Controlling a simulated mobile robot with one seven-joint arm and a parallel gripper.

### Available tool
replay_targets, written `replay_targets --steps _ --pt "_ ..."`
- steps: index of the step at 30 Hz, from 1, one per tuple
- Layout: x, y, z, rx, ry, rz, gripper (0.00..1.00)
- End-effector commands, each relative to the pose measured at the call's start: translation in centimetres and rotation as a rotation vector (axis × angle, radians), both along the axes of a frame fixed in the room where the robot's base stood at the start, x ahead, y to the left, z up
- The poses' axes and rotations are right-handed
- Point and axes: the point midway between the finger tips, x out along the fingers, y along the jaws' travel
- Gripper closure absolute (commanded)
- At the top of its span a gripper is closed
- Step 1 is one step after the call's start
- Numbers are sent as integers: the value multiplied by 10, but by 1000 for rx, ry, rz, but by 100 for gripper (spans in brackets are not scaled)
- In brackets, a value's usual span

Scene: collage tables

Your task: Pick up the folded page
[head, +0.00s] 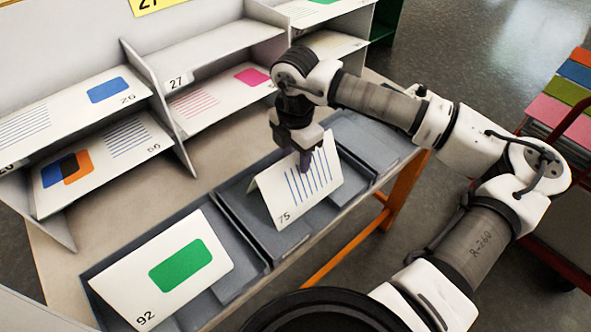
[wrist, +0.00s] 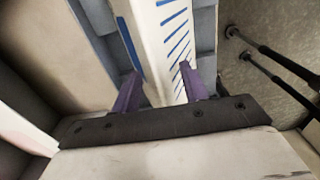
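The folded page (head: 297,190) is white with blue stripes and the number 75. It stands like a tent on a grey tray, its fold upward. My gripper (head: 305,162) points down at its upper edge in the head view. In the wrist view, the two purple fingers (wrist: 158,80) are spread apart, with the white folded page (wrist: 153,45) running between them. The fingers look to be on either side of the fold. I cannot tell whether they touch the paper. The page's far face is mostly hidden in the head view.
A page with a green block, numbered 92 (head: 165,268), lies in the tray to the left. An empty grey tray (head: 375,140) is at right. White shelves with pages (head: 100,155) stand behind. A red cart (head: 560,125) with coloured boards stands at far right.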

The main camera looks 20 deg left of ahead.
Motion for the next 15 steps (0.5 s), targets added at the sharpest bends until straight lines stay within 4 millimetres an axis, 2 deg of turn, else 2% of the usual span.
replay_targets --steps 1,9,15 --pt "0 0 0 0 0 0 63" --pt "0 0 0 0 0 0 96" --pt "0 0 1 0 0 0 96"
